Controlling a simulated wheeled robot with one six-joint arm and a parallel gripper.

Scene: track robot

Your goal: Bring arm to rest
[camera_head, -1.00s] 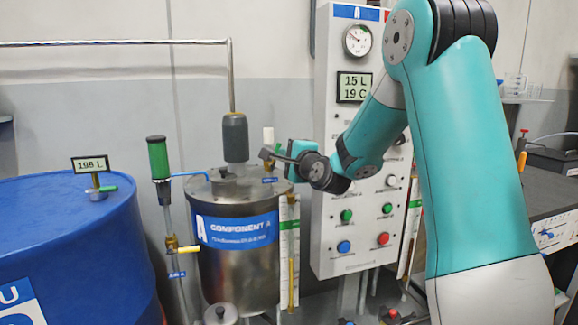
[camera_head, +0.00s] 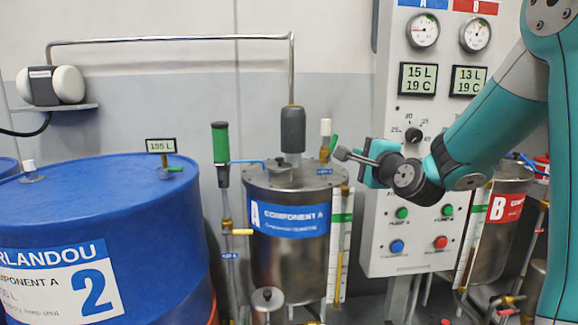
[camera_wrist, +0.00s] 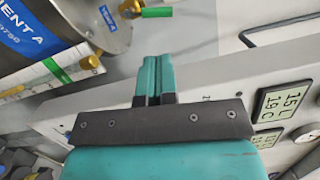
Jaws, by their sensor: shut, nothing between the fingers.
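My gripper (camera_head: 345,155) is at the end of my teal arm, which reaches in from the right in the head view. It points left, in front of the control panel (camera_head: 375,225) and close to the right of the Component A tank (camera_head: 285,260). In the wrist view the two teal fingers of my gripper (camera_wrist: 155,75) lie together, shut and empty. I cannot tell how far the fingertips are from the tank's fittings.
A Component B tank (camera_head: 495,240) stands behind my arm at the right. A metal pipe (camera_head: 170,41) runs above the drum.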

